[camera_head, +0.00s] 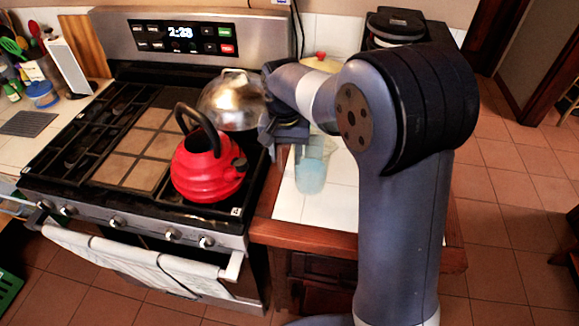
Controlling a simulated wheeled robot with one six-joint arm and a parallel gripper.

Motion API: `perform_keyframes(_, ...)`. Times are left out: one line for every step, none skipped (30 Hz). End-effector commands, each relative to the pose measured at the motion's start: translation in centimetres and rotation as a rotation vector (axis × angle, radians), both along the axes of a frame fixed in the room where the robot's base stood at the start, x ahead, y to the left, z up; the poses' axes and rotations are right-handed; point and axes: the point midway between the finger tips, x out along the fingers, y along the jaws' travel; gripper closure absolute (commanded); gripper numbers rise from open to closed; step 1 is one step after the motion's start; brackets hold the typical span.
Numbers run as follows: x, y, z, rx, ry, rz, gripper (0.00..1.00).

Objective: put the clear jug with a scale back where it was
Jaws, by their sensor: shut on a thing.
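The clear jug (312,168) is upright over the white tiled counter to the right of the stove, with a bluish tint in its lower part. I cannot make out its scale, nor whether its base touches the tiles. My gripper (284,140) is at the jug's upper left side, shut on it. The fingertips are small and dark, and my arm hides part of the contact. My arm also covers the counter to the right of the jug.
A red kettle (207,168) with a black handle stands on the stove (130,140), close left of my gripper. A shiny metal pot (231,100) is behind it. Bare white tiles (320,210) show in front of the jug, up to the wooden counter edge (300,236).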

Motion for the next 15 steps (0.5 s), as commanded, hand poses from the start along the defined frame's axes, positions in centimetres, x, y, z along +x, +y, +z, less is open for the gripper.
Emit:
perform_keyframes(0.0,0.0,-0.3,0.000,0.000,0.000,1.00)
perform_keyframes(0.0,0.0,-0.6,0.000,0.000,0.000,1.00)
perform_keyframes(0.1,0.0,-0.9,0.000,-0.001,0.000,1.00)
perform_keyframes(0.0,0.0,-1.2,-0.001,0.000,0.000,1.00)
perform_keyframes(0.0,0.0,-1.6,-0.001,0.001,0.000,1.00)
perform_keyframes(0.0,0.0,-2.1,-0.001,0.001,0.000,1.00)
perform_keyframes(0.0,0.0,-2.6,-0.001,0.001,0.000,1.00)
perform_keyframes(0.0,0.0,-3.0,-0.001,0.002,0.000,1.00)
perform_keyframes(0.0,0.0,-3.5,-0.001,0.001,0.000,1.00)
perform_keyframes(0.0,0.0,-3.9,-0.001,0.001,0.000,1.00)
perform_keyframes(0.0,0.0,-4.1,-0.001,0.000,0.000,1.00)
perform_keyframes(0.0,0.0,-4.3,0.000,-0.001,0.000,1.00)
perform_keyframes(0.0,0.0,-4.4,0.000,-0.002,0.000,1.00)
perform_keyframes(0.0,0.0,-4.5,0.000,-0.002,0.000,1.00)
perform_keyframes(0.1,0.0,-4.5,0.001,-0.002,0.000,1.00)
